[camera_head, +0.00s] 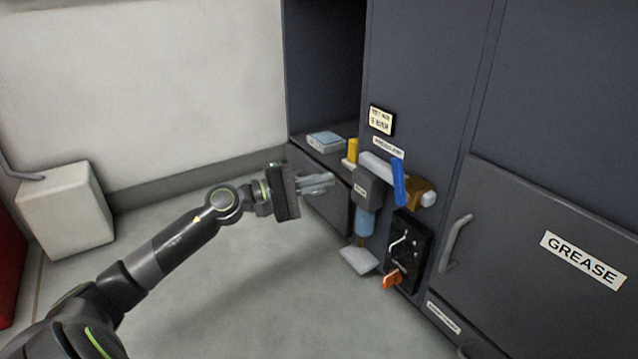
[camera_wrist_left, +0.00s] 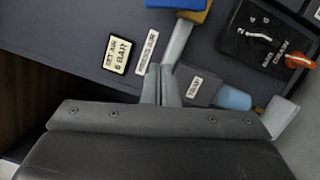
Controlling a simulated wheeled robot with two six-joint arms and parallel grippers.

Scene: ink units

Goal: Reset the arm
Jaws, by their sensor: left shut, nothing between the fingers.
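My left arm comes in from the lower left of the head view. Its gripper (camera_head: 330,181) is shut and empty, a little left of the grey trap unit (camera_head: 368,188) on the dark cabinet. In the left wrist view the closed fingers (camera_wrist_left: 163,72) point up towards the pipe beside the label TRAP; whether they touch anything is unclear. A blue lever (camera_head: 398,182) stands on the brass valve (camera_head: 420,191) right of the trap. A light blue bowl (camera_head: 364,222) hangs under the trap. My right gripper is not in view.
A black panel (camera_head: 408,250) with an orange handle (camera_head: 392,277) is below the valve. A cabinet door labelled GREASE (camera_head: 584,262) with a grey handle (camera_head: 456,242) is at right. A white box (camera_head: 68,212) stands at left. Open floor (camera_head: 240,290) lies below the arm.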

